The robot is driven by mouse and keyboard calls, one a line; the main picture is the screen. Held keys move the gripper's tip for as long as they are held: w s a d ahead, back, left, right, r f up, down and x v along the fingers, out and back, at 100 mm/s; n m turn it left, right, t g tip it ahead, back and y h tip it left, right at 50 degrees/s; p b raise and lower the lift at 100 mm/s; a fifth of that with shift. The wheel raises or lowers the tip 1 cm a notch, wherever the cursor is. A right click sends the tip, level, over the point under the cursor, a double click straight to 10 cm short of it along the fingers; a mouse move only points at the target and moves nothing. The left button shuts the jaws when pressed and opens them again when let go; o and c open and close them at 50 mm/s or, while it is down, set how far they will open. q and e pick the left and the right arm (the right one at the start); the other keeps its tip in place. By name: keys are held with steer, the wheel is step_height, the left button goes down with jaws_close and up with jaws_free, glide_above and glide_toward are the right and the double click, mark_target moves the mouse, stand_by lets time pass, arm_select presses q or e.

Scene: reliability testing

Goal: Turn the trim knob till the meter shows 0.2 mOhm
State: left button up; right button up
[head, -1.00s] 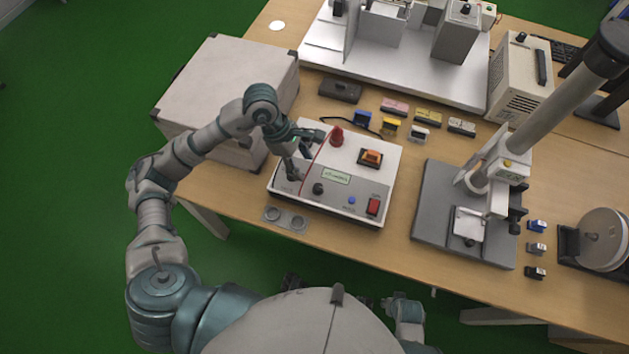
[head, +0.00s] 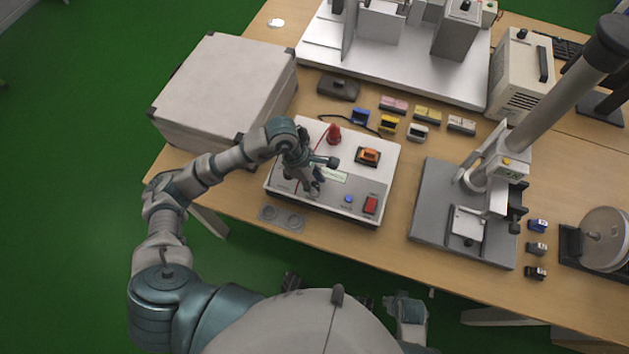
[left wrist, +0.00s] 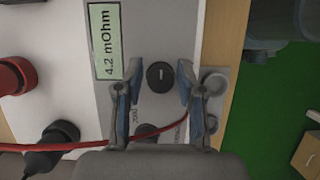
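The meter is a white box (head: 362,205) on the table. Its green display (left wrist: 107,41) reads 4.2 mOhm in the left wrist view. The black trim knob (left wrist: 160,77) has a white mark and sits on the panel beside the display. My left gripper (left wrist: 159,88) is open, with one finger on each side of the knob and a visible gap to it. In the head view my left gripper (head: 313,188) is over the front of the meter and hides the knob. My right gripper is not in view.
A red cable (left wrist: 95,146) crosses below the fingers. A large grey case (head: 225,85) stands left; a press stand (head: 440,220) stands right.

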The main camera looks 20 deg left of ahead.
arm_select(q)
jaws_close()
steer(key=shift+a, duration=0.4)
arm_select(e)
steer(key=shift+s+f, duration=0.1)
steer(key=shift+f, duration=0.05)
arm_select(q)
steer(key=shift+n, duration=0.5)
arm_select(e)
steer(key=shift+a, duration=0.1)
